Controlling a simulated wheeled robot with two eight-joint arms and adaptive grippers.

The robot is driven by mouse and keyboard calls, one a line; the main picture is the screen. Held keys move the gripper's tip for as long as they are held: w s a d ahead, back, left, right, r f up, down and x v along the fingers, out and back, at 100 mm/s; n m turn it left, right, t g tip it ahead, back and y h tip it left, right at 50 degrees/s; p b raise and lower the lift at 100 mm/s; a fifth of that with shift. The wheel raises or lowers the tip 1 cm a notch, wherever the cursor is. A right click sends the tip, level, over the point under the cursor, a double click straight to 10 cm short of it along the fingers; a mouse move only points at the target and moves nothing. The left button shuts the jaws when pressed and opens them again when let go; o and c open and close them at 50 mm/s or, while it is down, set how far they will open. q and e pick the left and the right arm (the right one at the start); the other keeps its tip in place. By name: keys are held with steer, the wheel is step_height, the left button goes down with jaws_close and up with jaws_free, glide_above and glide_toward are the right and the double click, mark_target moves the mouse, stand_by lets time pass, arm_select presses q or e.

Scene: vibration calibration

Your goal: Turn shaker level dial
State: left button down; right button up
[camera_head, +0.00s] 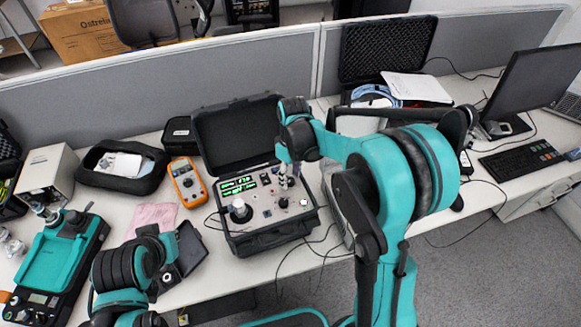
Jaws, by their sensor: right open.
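The portable shaker unit stands in an open black case (268,243) on the table, its lid (236,134) raised. Its panel has a lit green display (238,185), a round silver-white shaker head (240,211), a small dark knob (283,203) and a green-lit button (304,202). I cannot tell which knob is the level dial. My right gripper (287,178) is open, pointing down over the back right of the panel, just behind the dark knob. It hides part of the panel; contact cannot be made out. My left arm shows at lower left; its gripper is not discernible.
A yellow multimeter (186,182) and a black pouch (121,167) lie left of the case. A teal instrument (62,257) is at far left. A monitor (531,88) and keyboard (521,158) stand at right. Cables hang over the front edge. A grey partition (180,79) runs behind.

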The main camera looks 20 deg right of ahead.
mark_target(292, 178)
step_height(292, 178, up, 11)
steer(key=shift+w+d+r, duration=0.2)
steer(key=shift+d, duration=0.05)
steer(key=shift+s, duration=0.1)
stand_by(0.4)
steer(key=s+d+f+m+t, duration=0.1)
steer(key=s+m+t, duration=0.6)
steer(key=s, duration=1)
steer(key=shift+s+d+f+m+t, duration=0.2)
steer(key=shift+d+m+t, duration=0.15)
steer(key=shift+d, duration=0.4)
steer(key=shift+c, duration=0.3)
stand_by(1.2)
